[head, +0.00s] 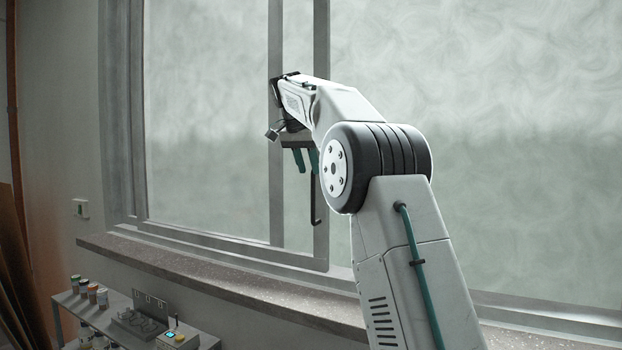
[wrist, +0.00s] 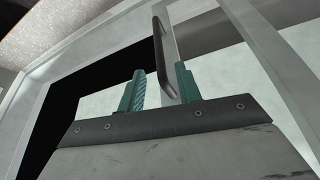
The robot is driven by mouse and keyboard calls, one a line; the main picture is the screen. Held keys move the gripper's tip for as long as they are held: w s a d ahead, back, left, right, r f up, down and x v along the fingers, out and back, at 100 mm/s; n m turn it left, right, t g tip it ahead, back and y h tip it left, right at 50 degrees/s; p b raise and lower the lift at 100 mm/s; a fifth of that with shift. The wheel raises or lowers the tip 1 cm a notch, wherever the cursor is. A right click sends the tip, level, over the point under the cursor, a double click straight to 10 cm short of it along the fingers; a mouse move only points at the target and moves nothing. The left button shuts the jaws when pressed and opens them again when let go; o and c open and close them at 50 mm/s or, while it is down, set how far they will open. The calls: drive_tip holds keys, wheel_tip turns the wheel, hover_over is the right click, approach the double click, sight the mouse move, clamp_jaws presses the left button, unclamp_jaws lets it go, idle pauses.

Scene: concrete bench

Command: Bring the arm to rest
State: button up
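My gripper (head: 307,168) is raised in front of the window in the head view, with its two green fingers pointing down. In the wrist view my gripper (wrist: 160,72) has its fingers well apart, with nothing held between them. A dark window handle (head: 314,205) hangs below and beside the fingers in the head view. The handle also shows in the wrist view (wrist: 159,45), beyond the gap between the fingertips. I cannot tell how far it is from them. My arm is bent at its large dark joint and reaches up and left.
A tall grey window frame (head: 275,215) with frosted panes stands behind the arm. A speckled sill (head: 210,275) runs beneath it. At the lower left, a metal shelf (head: 72,306) bears several small jars (head: 92,293) and a control box with a small screen (head: 177,337).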

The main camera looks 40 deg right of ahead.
drive_tip(key=shift+a+r, duration=0.15)
drive_tip(key=shift+r, duration=0.3)
drive_tip(key=shift+s, duration=0.1)
drive_tip(key=s+a+f+n+y, duration=0.1)
drive_tip(key=s+a+f+n, duration=0.3)
drive_tip(key=s+a, duration=0.5)
drive_tip(key=s+a+f+n+y, duration=0.1)
drive_tip(key=s+a+f+n, duration=0.3)
drive_tip(key=s+a, duration=0.55)
drive_tip(key=s+a+f+n+y, duration=0.1)
drive_tip(key=s+a+f+n, duration=0.2)
drive_tip(key=s+f, duration=0.7)
drive_tip(key=s+a+f+n+y, duration=0.1)
drive_tip(key=s+a+f+n, duration=0.2)
drive_tip(key=s+f, duration=0.7)
drive_tip(key=s+n, duration=0.1)
drive_tip(key=s, duration=0.2)
drive_tip(key=shift+s+a+f, duration=0.15)
drive_tip(key=shift+a+f, duration=0.2)
drive_tip(key=shift+f, duration=0.05)
